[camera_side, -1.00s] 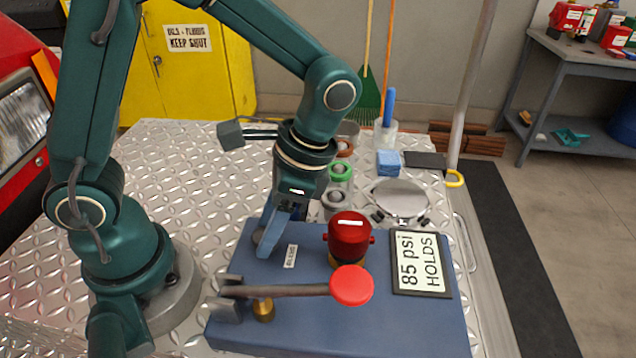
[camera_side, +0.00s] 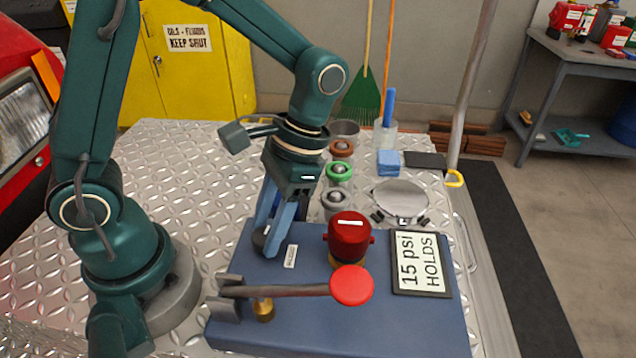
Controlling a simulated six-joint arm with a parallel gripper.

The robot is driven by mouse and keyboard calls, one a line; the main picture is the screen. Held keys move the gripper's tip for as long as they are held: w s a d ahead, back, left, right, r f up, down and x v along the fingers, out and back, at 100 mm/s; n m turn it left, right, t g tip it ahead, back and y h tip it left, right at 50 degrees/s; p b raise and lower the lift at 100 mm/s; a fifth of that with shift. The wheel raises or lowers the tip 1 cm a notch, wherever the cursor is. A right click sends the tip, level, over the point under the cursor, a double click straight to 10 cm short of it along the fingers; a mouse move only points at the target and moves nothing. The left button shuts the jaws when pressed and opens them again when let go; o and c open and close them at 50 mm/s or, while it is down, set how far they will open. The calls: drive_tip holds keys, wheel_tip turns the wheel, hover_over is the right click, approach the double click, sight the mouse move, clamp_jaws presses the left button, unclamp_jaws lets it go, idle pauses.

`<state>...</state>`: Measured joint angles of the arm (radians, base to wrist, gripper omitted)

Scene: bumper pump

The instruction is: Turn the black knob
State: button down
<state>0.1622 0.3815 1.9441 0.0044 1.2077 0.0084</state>
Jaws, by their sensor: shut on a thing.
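The black knob (camera_side: 259,238) stands on the blue pump base (camera_side: 310,333), left of a small white label. My gripper (camera_side: 265,232) points down over the knob, with its blue fingers shut on it. The fingers hide part of the knob. A small display (camera_side: 420,264) on the base reads "15 psi HOLDS". A red cylinder (camera_side: 348,238) stands upright right of the knob. A lever with a round red end (camera_side: 351,286) runs across the front of the base.
Jars with brown, green and grey tops (camera_side: 339,172) stand behind the base. A round metal dish (camera_side: 400,200), a blue sponge stack (camera_side: 388,163) and a clear cup with a blue stick (camera_side: 386,130) are at the back right.

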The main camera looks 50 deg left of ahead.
sight(283, 244)
drive_tip(key=shift+c, duration=1.9)
unclamp_jaws()
drive_tip(key=shift+v, duration=2.55)
